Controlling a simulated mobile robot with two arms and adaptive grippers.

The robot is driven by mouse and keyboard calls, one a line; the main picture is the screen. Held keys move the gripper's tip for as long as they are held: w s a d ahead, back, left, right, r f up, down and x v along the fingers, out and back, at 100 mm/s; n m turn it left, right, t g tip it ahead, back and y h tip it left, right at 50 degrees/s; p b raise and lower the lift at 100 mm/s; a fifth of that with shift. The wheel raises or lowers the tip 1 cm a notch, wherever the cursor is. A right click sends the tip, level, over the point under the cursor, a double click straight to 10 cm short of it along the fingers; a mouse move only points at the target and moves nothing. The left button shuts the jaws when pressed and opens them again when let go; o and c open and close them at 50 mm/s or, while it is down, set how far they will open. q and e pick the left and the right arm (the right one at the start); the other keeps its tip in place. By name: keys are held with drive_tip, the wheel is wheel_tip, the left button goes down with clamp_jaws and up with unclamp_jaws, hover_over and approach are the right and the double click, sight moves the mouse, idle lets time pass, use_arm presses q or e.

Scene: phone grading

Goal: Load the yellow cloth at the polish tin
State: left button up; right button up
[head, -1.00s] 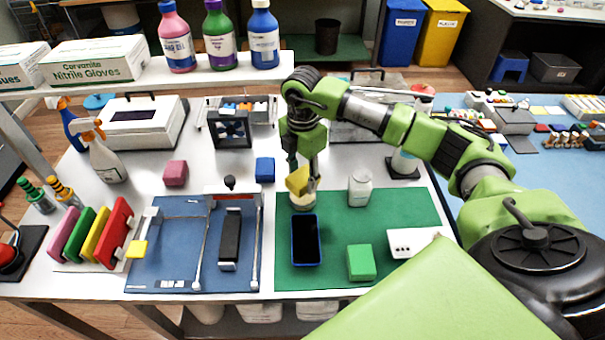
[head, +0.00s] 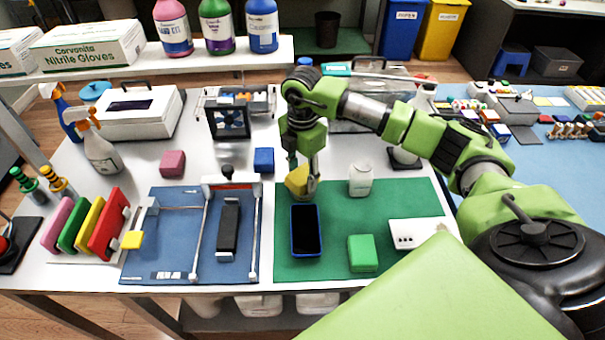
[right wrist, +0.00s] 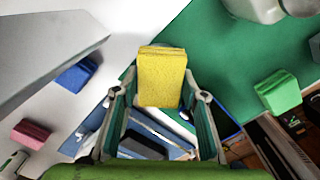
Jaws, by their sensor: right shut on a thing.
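My right gripper (head: 306,176) is shut on the yellow cloth (head: 297,181), a small block-like pad. It points down at the back left of the green mat (head: 340,213). In the right wrist view the cloth (right wrist: 161,76) sits between the two fingers. The polish tin, pale and round, is at the cloth; the cloth and fingers hide most of it. I cannot tell whether cloth and tin touch. My left gripper is not in view.
A dark phone (head: 306,231) lies just in front of the gripper. A white jar (head: 361,180) stands to its right, a green block (head: 362,253) front right. A blue block (head: 264,160) and the blue mat's frame (head: 160,235) are left. The mat's centre is clear.

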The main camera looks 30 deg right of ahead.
sight(303, 175)
drive_tip(key=shift+f, duration=0.55)
idle(1.3)
drive_tip(key=shift+r+p, duration=2.45)
drive_tip(key=shift+r, duration=1.15)
drive_tip(key=shift+f, duration=0.15)
